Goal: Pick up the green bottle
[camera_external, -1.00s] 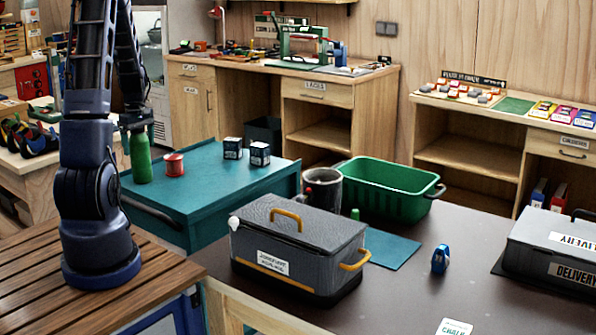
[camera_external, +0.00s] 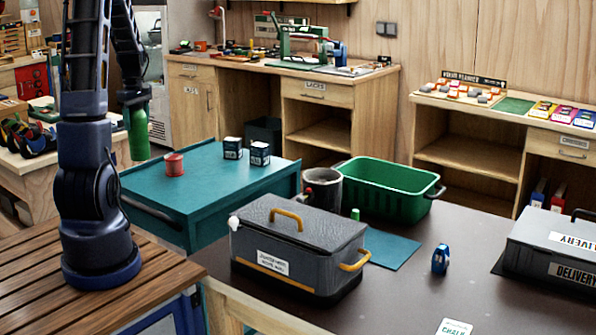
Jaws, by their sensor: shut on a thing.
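The green bottle (camera_external: 138,134) hangs upright below my gripper (camera_external: 135,104), just right of my arm's column. My gripper is shut on the bottle's top; the fingertips are small and dark here. The bottle's base appears raised above the left end of the teal cart top (camera_external: 215,186), near its back left corner.
A red spool (camera_external: 174,164) and two dark boxes (camera_external: 232,148) (camera_external: 260,153) stand on the cart. To the right are a grey cooler box (camera_external: 300,248), a dark grey bin (camera_external: 322,188) and a green crate (camera_external: 385,190). The cart's front middle is clear.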

